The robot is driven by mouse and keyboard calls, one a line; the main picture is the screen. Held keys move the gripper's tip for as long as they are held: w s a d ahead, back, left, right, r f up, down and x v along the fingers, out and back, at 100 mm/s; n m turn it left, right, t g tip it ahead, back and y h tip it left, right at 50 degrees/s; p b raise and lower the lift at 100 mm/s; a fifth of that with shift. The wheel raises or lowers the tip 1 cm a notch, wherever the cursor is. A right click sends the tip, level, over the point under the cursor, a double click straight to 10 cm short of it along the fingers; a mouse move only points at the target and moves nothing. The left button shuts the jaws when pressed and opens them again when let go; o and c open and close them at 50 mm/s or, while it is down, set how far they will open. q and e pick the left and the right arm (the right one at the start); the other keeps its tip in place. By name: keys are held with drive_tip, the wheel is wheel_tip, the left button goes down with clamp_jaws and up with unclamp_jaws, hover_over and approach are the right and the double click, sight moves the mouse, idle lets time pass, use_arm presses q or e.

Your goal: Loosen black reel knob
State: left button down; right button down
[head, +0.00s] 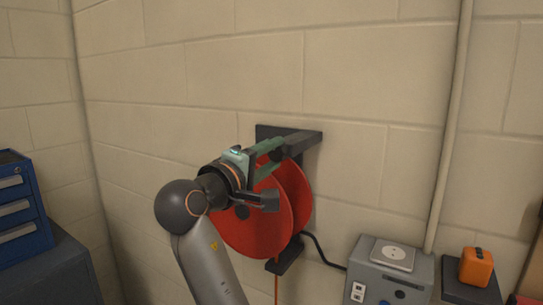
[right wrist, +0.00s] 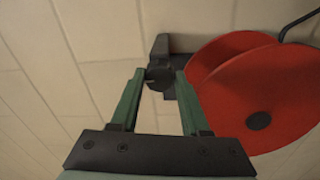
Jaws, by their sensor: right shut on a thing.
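The reel (head: 250,232) has red discs and hangs on a black wall bracket (head: 312,137). It also shows in the right wrist view (right wrist: 262,88), at the right. A small round black knob (right wrist: 158,73) lies between the tips of my right gripper (right wrist: 158,86). The green fingers are shut on it, one on each side. In the head view my right gripper (head: 270,165) is in front of the reel and bracket and hides the knob. Whether the knob has turned cannot be told. My left gripper is not in view.
A blue drawer cabinet (head: 22,205) is at the far left. A pipe (head: 448,130) runs up the block wall. A black cable (head: 322,250) leaves the reel.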

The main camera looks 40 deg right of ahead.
drive_tip(key=shift+c, duration=1.9)
unclamp_jaws()
drive_tip(key=b+v, duration=0.3)
drive_tip(key=v, duration=0.9)
drive_tip(key=shift+a, duration=0.25)
